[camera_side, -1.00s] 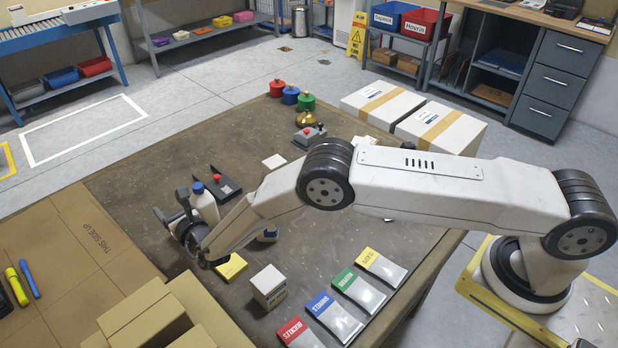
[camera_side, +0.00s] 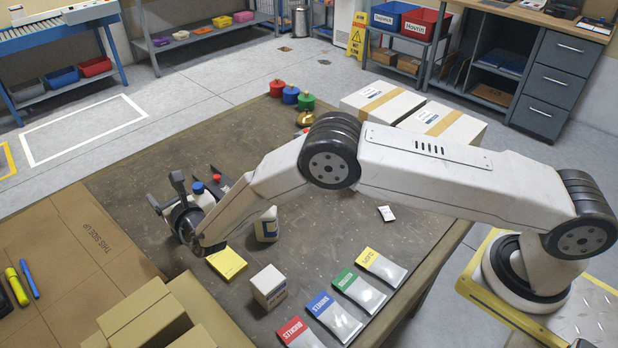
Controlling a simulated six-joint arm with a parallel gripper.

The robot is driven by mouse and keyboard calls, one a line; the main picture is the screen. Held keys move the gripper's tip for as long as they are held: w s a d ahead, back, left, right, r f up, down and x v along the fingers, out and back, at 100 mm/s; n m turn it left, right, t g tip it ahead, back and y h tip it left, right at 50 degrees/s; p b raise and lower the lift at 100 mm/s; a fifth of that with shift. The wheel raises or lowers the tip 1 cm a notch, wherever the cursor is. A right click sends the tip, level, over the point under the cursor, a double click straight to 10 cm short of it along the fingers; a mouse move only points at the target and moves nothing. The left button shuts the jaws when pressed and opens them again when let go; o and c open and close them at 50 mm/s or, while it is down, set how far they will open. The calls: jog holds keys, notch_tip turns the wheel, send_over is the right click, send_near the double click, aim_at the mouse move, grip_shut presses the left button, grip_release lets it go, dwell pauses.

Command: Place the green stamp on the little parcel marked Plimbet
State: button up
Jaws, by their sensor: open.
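A small round green piece with a knob (camera_side: 306,102), which looks like the green stamp, stands at the table's far edge, beside a blue one (camera_side: 290,95) and a red one (camera_side: 277,87). A little white box (camera_side: 269,287) with a label stands near the table's front; its print is too small to read, so I cannot tell whether it is marked Plimbet. My gripper (camera_side: 165,192) is open over the table's left part, well away from the green piece and the white box. I see nothing between its fingers.
Yellow (camera_side: 381,267), green (camera_side: 356,290), blue (camera_side: 333,317) and red-topped packets lie along the front. A brass dome (camera_side: 305,119) is partly hidden by my arm. Large white parcels (camera_side: 447,126) stand far right.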

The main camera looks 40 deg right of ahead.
jog(key=s+r+m+g, duration=0.25)
jog(key=m+g, duration=0.25)
jog(key=m, duration=1.3)
jog(key=s+r+m+g, duration=0.1)
jog(key=r+m+g, duration=0.3)
jog(key=m, duration=1.4)
notch_tip(320, 180, down, 12)
jog(key=shift+f, duration=0.2)
